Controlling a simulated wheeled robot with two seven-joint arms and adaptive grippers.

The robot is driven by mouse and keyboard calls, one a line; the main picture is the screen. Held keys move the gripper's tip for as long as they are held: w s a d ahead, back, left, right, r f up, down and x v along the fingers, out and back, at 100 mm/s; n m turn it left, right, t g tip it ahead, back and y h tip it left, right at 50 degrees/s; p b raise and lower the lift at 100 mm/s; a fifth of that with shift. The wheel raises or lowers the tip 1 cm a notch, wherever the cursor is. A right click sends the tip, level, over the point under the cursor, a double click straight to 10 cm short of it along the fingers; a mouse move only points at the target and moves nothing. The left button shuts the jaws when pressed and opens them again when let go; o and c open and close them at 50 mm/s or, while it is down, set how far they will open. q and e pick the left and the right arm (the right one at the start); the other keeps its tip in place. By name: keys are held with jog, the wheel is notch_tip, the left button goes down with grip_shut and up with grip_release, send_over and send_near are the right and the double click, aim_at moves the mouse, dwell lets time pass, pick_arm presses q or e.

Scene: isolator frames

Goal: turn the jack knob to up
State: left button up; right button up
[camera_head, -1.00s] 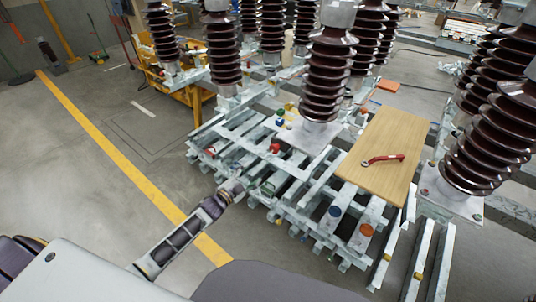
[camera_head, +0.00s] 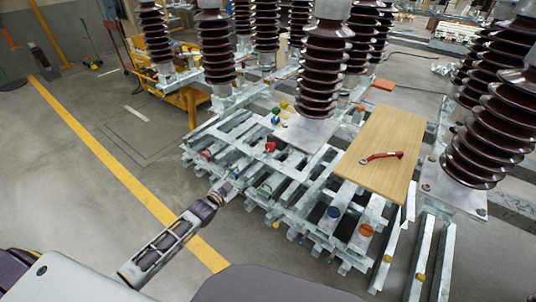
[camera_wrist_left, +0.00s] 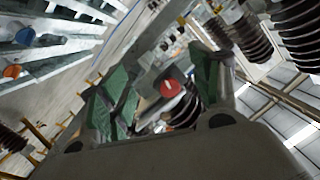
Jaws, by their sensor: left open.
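A round red knob (camera_wrist_left: 169,88) with a pale mark shows in the left wrist view, framed between the green fingers of my left gripper (camera_wrist_left: 160,92). The fingers are apart, with nothing visibly held. In the head view my left gripper (camera_head: 226,189) is at the left front edge of the pale metal frame (camera_head: 290,205), its fingers small and unclear. Two red knobs show on that frame, one farther back (camera_head: 270,147) and one near its left edge (camera_head: 207,154). I cannot tell which is the one in the wrist view. My right gripper is not in view.
A wooden board (camera_head: 385,140) with a red wrench (camera_head: 381,157) lies on the frame. Blue (camera_head: 333,212) and orange (camera_head: 366,230) caps sit in front of it. Tall brown insulators (camera_head: 323,70) rise behind. The floor left of the frame is open.

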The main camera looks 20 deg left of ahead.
pick_arm(q)
jog(key=d+r+n+t+h+b, duration=0.1)
jog(key=d+r+h+b, duration=0.1)
jog(key=r+b, duration=0.4)
jog(key=shift+s+d+r+h, duration=0.15)
jog(key=shift+s+d+h, duration=0.15)
jog(key=shift+d, duration=0.45)
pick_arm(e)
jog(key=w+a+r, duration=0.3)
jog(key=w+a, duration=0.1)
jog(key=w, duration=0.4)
pick_arm(q)
jog(key=shift+w, duration=0.25)
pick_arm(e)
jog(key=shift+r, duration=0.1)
